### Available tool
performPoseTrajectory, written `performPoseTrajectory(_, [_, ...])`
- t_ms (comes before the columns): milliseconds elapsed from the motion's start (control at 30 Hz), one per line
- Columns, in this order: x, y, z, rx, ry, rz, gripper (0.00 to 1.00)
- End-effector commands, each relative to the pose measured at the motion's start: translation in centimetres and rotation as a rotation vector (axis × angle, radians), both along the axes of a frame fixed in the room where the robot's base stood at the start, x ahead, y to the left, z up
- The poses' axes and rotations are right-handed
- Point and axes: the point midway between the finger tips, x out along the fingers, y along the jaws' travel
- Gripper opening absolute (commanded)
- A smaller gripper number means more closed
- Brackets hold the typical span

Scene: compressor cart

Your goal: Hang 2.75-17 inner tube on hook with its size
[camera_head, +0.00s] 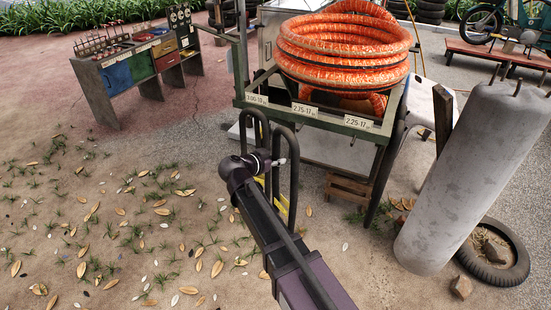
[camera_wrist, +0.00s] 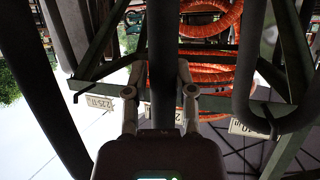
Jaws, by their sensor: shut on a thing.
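My gripper (camera_head: 277,162) is shut on a black inner tube (camera_head: 295,165), in front of the cart. In the wrist view the tube's strand (camera_wrist: 162,60) runs upright between my fingers (camera_wrist: 160,100). The tube's top bend is just below and left of the 2.75-17 label (camera_head: 305,110). Its printed size is not readable, and whether it touches a hook is hidden. Another tube (camera_head: 245,130) hangs at the left label (camera_head: 257,99), which ends in 10. A dark tube (camera_head: 386,165) hangs near the 2.25-17 label (camera_head: 358,123), which also shows in the wrist view (camera_wrist: 99,103).
A coiled orange hose (camera_head: 345,45) lies on the cart frame (camera_head: 330,122). A grey cylinder (camera_head: 475,170) leans at right beside a tire (camera_head: 505,262). A bench with coloured drawers (camera_head: 140,65) stands at the back left. The leaf-strewn ground at left is open.

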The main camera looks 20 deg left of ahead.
Motion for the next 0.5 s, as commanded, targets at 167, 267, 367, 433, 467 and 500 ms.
performPoseTrajectory(167, [0.5, -0.3, 0.0, -0.001, -0.001, -0.004, 0.00])
performPoseTrajectory(267, [0.8, -0.4, 0.0, -0.001, -0.001, -0.005, 0.00])
performPoseTrajectory(367, [1.2, -0.4, -0.1, -0.001, -0.001, -0.006, 0.00])
performPoseTrajectory(433, [1.5, -0.5, -0.1, 0.000, -0.001, -0.005, 0.00])
performPoseTrajectory(467, [1.6, -0.5, -0.1, 0.000, -0.001, -0.005, 0.00])
performPoseTrajectory(500, [1.8, -0.5, -0.1, 0.000, -0.001, -0.005, 0.00])
